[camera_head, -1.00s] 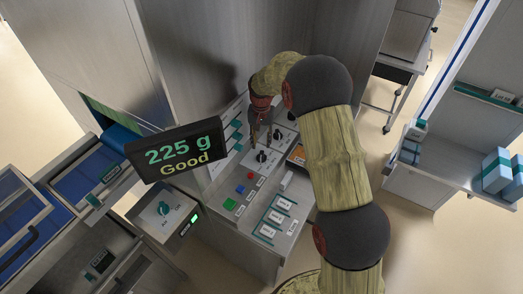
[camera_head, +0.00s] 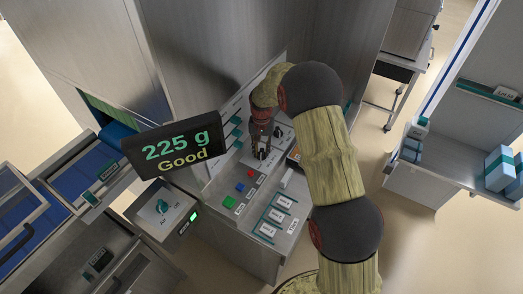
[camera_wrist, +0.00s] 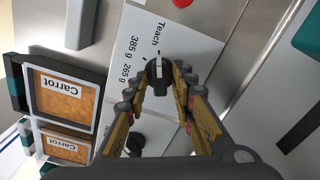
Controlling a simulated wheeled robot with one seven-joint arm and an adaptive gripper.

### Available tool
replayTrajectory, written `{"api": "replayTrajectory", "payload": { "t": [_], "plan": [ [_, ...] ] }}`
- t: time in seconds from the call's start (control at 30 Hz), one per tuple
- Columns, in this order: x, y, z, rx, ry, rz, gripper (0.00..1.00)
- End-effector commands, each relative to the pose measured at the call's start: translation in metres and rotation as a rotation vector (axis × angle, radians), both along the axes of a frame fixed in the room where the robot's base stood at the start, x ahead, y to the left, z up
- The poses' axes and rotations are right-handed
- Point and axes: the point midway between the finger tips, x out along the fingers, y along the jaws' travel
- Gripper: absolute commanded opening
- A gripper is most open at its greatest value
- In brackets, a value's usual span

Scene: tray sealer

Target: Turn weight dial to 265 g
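The weight dial (camera_wrist: 158,78) is a black knob with a white line, on a white plate labelled "Teach", "385 g" and "265 g" in the wrist view. Its white line runs nearly upright in that picture; which label it points at is unclear. My gripper (camera_wrist: 163,70) has its fingertips on either side of the knob, at or very near its sides. Whether they press on it does not show. In the head view my gripper (camera_head: 261,147) reaches down to the dial on the panel and mostly hides it. The display (camera_head: 176,147) reads "225 g Good".
A second black knob (camera_head: 277,132) sits behind the dial. Red (camera_head: 250,173) and green (camera_head: 229,201) buttons lie on the near panel. Carrot pictures (camera_wrist: 66,97) stand at left in the wrist view.

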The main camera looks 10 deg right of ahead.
Motion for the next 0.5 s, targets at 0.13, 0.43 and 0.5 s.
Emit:
{"api": "replayTrajectory", "payload": {
  "t": [0.13, 0.43, 0.5],
  "plan": [
    [0.0000, 0.0000, 0.0000, 0.000, 0.000, 0.000, 0.15],
    [0.0000, 0.0000, 0.0001, 0.000, 0.000, 0.000, 0.00],
    [0.0000, 0.0000, 0.0001, 0.000, 0.000, 0.000, 0.00]
  ]
}}
